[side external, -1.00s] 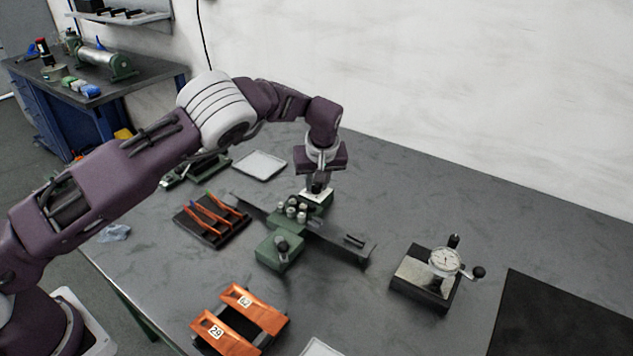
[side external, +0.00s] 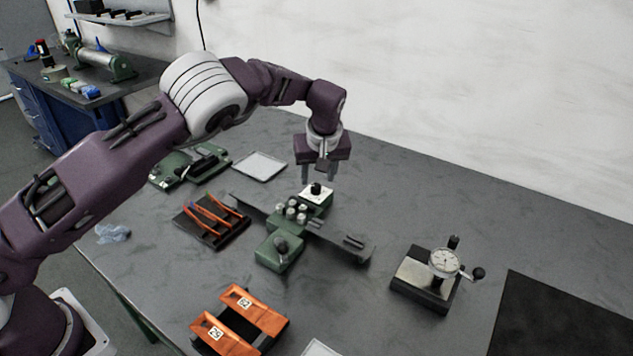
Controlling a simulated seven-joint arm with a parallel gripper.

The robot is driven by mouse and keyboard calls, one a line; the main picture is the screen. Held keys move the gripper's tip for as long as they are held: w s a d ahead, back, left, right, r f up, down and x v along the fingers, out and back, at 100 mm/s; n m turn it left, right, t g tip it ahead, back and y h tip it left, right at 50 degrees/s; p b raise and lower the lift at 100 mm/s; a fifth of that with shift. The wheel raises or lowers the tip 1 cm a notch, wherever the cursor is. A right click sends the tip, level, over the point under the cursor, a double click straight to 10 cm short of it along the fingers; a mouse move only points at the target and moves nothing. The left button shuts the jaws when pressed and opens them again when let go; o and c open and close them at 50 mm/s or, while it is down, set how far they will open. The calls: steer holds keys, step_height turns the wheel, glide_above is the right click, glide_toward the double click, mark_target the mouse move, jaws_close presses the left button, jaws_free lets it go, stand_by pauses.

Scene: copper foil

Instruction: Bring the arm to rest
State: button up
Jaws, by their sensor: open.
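My gripper (side external: 319,174) hangs with its fingers pointing down above the back end of a green fixture (side external: 279,250) on the grey table. The fingers are apart with nothing between them. Just below them is a white-topped block with a black knob (side external: 316,189), clear of the fingers. The fixture also carries several small silvery cylinders (side external: 291,211) and a long grey bar.
A dial gauge (side external: 444,262) on a dark block stands at right, beside a black mat (side external: 565,318). Orange-handled tools lie on a dark tray (side external: 211,222). Orange numbered pieces (side external: 252,310) sit in front. A pale tray (side external: 260,166) lies behind left. The back right table is clear.

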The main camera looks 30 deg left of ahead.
steer(key=s+a+r+m+h, duration=0.2)
steer(key=s+a+r+h, duration=0.15)
steer(key=s+r, duration=1.45)
steer(key=s+r+m+t, duration=0.1)
steer(key=s+m, duration=0.6)
steer(key=s, duration=1.7)
steer(key=shift+s+d+r+t, duration=0.25)
steer(key=shift+s+r+t, duration=0.15)
steer(key=shift+t, duration=0.3)
